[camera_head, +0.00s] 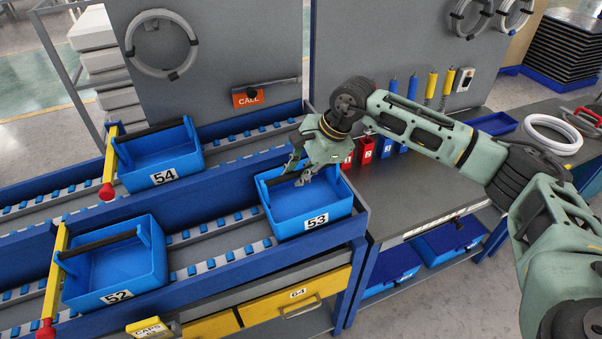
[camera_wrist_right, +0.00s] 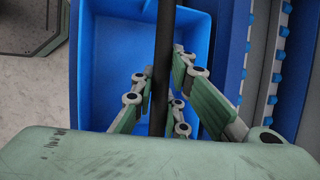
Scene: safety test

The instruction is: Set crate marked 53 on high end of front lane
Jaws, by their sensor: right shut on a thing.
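The blue crate marked 53 (camera_head: 305,204) is at the right end of the front lane (camera_head: 215,259), near the blue end wall. Whether it rests fully on the rollers cannot be told. My right gripper (camera_head: 302,178) is shut on its black handle bar, above the open top. In the right wrist view the fingers (camera_wrist_right: 170,98) close around the dark bar (camera_wrist_right: 163,65), with the empty blue crate inside (camera_wrist_right: 118,50) below. My left gripper is not in view.
Blue crate 52 (camera_head: 110,273) stands at the left of the front lane by a yellow stop bar (camera_head: 57,265). Blue crate 54 (camera_head: 158,155) stands on the back lane. The front lane between crates 52 and 53 is clear.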

